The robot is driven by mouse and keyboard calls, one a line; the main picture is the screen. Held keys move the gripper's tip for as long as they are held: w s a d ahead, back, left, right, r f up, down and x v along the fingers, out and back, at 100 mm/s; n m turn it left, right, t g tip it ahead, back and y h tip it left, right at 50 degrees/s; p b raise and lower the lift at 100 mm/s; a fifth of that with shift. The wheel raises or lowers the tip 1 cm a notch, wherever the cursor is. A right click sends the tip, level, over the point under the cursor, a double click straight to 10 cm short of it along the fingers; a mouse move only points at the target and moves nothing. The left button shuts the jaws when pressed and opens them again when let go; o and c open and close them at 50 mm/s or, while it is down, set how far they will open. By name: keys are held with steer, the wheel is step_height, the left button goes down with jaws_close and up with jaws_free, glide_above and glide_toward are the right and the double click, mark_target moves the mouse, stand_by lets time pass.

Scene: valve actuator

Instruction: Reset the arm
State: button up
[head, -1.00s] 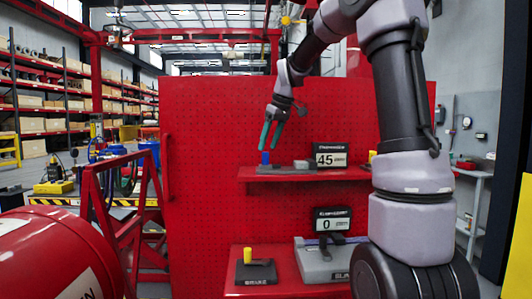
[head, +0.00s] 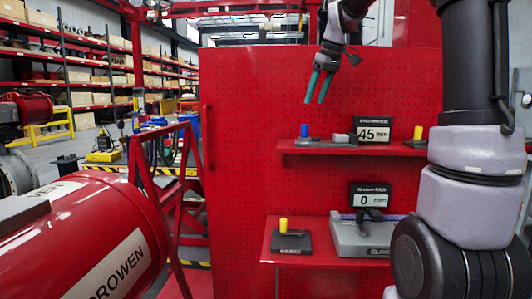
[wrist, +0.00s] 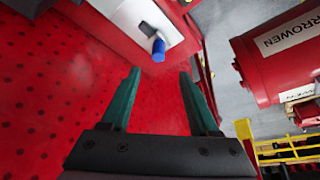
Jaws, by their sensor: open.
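My gripper (head: 319,87) has two green fingers and is open and empty. In the head view it hangs in front of the red perforated panel (head: 245,150), above the upper red shelf (head: 345,149). The wrist view also shows its spread fingers (wrist: 160,90), with nothing between them. A blue knob (head: 304,130) stands on the left part of the upper shelf, below the gripper and apart from it. It also shows in the wrist view (wrist: 158,50), beyond the fingertips. My arm is raised at the right of the head view.
A display reading 45 (head: 373,134) and a yellow knob (head: 418,132) are on the upper shelf. The lower shelf holds another yellow knob (head: 283,224) and a display reading 0 (head: 370,200). A large red cylinder (head: 90,240) and a red frame (head: 160,190) stand at left.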

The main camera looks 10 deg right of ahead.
steer(key=s+f+m+t, duration=0.1)
steer(key=s+f+m, duration=0.1)
steer(key=s, duration=0.6)
steer(key=s+f+m+t, duration=0.1)
steer(key=s+f+m, duration=0.2)
steer(key=s, duration=0.6)
steer(key=s+f+m+t, duration=0.1)
steer(key=s+f+m, duration=0.1)
steer(key=s+m, duration=0.3)
steer(key=s, duration=0.4)
steer(key=shift+s+f+m+h, duration=0.2)
steer(key=shift+f+m+h, duration=0.1)
steer(key=shift+f, duration=0.1)
